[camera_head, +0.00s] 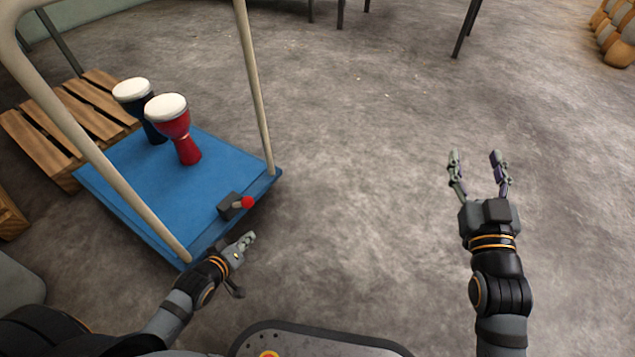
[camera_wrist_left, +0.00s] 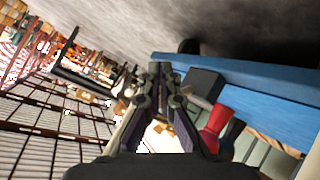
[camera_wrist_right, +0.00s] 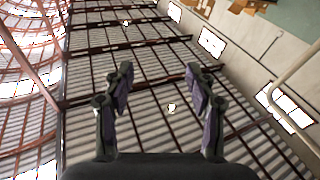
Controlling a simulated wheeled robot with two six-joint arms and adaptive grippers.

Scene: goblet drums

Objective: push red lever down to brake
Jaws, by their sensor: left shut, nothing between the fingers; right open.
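The red lever (camera_head: 247,202) is a red knob on a short light rod. It sticks out of a dark block (camera_head: 229,207) at the near right edge of the blue cart (camera_head: 125,190). My left gripper (camera_head: 250,239) is shut and empty, just below the knob in the head view and apart from it. In the left wrist view the shut fingertips (camera_wrist_left: 160,68) are beside the dark block (camera_wrist_left: 204,84), and its light rod shows close to them. My right gripper (camera_head: 474,157) is open and empty over bare floor; its spread fingers (camera_wrist_right: 160,75) also show in the right wrist view.
A red goblet drum (camera_head: 178,130) and a dark goblet drum (camera_head: 135,97) stand on the cart. The cart's pale handle frame (camera_head: 255,90) rises at its near side. A wooden pallet (camera_head: 40,130) lies behind it.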

